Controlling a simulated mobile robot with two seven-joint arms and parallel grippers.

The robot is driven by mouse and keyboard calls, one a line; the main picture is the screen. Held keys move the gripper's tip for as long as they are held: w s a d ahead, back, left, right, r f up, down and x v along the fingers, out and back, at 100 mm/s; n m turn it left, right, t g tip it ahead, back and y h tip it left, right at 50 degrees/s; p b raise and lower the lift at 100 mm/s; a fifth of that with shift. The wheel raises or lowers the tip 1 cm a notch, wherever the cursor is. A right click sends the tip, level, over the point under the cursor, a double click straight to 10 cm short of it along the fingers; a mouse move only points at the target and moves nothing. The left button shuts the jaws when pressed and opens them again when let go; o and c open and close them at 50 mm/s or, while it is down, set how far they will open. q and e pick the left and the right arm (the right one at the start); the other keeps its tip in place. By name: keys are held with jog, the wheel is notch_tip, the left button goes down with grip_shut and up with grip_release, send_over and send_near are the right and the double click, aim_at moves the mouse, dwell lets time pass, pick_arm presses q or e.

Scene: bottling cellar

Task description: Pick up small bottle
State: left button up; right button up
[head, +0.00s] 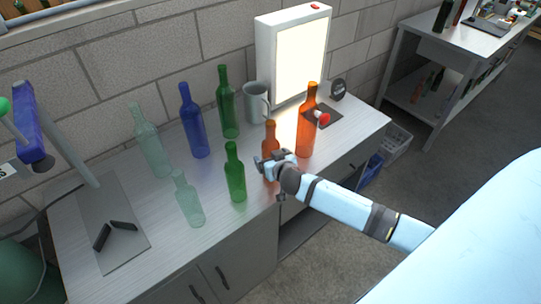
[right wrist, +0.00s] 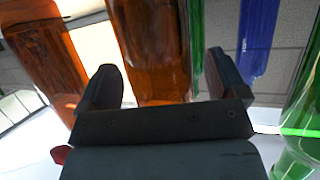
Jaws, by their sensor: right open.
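Three small bottles stand upright at the front of the bench: an orange one (head: 271,136), a green one (head: 235,178) and a clear pale one (head: 187,200). My right gripper (head: 268,158) is open at the small orange bottle. In the right wrist view this bottle (right wrist: 155,45) shows upright between the two spread fingers (right wrist: 160,66), nearer the left finger. I cannot tell whether a finger touches it. The gripper hides part of the bottle's body in the head view. My left gripper is not in view.
Tall bottles stand close by: orange (head: 306,125), green (head: 227,105), blue (head: 192,125) and clear (head: 151,140). A bottling stand (head: 112,215) is at left. The bench top (head: 130,185) is free between them.

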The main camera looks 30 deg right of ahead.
jog(key=c, duration=1.2)
jog(key=shift+r, duration=0.1)
notch_tip(320, 180, up, 20)
jog(key=shift+f, duration=0.1)
